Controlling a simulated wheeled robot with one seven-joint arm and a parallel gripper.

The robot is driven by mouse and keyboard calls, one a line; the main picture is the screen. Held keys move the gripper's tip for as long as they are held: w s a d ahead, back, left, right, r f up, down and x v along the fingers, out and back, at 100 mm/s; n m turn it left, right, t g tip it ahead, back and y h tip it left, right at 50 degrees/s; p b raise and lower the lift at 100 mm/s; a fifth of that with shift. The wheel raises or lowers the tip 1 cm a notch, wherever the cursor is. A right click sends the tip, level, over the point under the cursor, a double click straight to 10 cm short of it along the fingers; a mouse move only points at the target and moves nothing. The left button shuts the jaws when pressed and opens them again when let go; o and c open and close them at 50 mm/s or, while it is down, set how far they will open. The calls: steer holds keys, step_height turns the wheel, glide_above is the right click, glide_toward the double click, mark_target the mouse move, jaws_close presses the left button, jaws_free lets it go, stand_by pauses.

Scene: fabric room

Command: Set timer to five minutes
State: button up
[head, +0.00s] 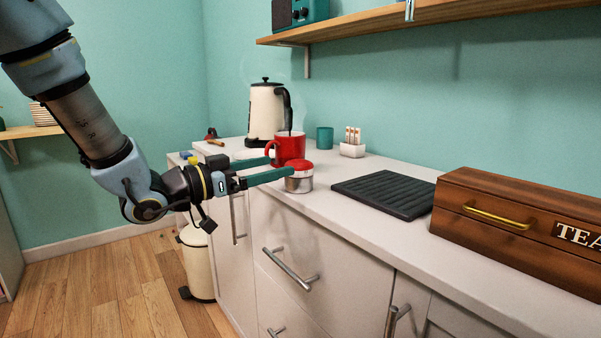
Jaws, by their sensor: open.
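A small timer (299,180) with a red domed top and a silver body stands upright near the front edge of the white counter. My gripper (280,167) reaches in from the left with its two green fingers spread apart. The nearer finger's tip is close to the left side of the timer; I cannot tell whether it touches. The farther finger points toward the red mug (291,147) behind the timer. Nothing shows held between the fingers. The timer's dial markings are too small to read.
A cream kettle (266,112) stands behind the mug. A teal cup (324,138) and a white holder (352,150) are near the wall. A black ridged mat (388,193) and wooden tea box (510,222) lie to the right. Counter between timer and mat is clear.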

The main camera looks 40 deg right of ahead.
mark_target(311, 163)
steer(key=d+t, duration=0.1)
steer(key=d, duration=0.2)
steer(key=d+n+b, duration=0.1)
steer(key=d, duration=0.3)
steer(key=s+d+f+t+b, duration=0.1)
steer(key=d, duration=0.2)
steer(key=shift+d+n+t, duration=0.15)
steer(key=shift+n+t, duration=0.15)
steer(key=shift+s, duration=0.1)
steer(key=c, duration=1.3)
steer(key=shift+o, duration=0.2)
steer(key=shift+r+g+p, duration=0.2)
steer(key=shift+g+p, duration=0.3)
steer(key=shift+p, duration=0.05)
steer(key=shift+m, duration=0.4)
steer(key=shift+s+f, duration=0.1)
steer(key=shift+f, duration=0.05)
steer(key=shift+g, duration=0.3)
